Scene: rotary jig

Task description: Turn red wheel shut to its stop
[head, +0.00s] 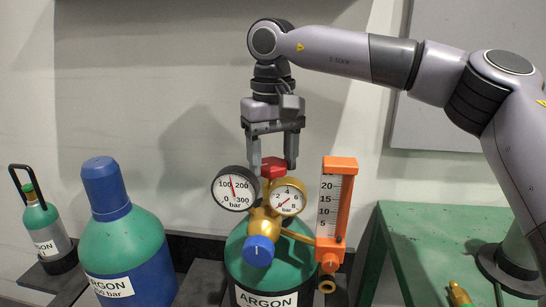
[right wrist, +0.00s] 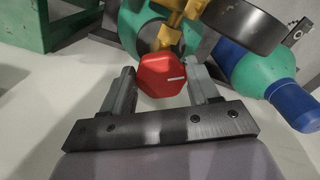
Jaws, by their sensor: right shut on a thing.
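The red wheel (head: 273,167) sits on top of the brass regulator (head: 262,222) on the middle argon cylinder (head: 238,262). In the right wrist view the wheel (right wrist: 161,76) is a faceted red knob with a white mark on its face. My right gripper (head: 273,166) comes down from above, its fingers on either side of the wheel. It is shut on the wheel; the exact contact is hard to see. The left gripper is in neither view.
Two round gauges (head: 234,188) (head: 288,197), a blue knob (head: 259,251) and an orange flowmeter (head: 336,206) crowd the wheel. A capped cylinder (head: 130,250) and a small cylinder (head: 44,225) stand at left. A green bench (head: 425,235) is at right.

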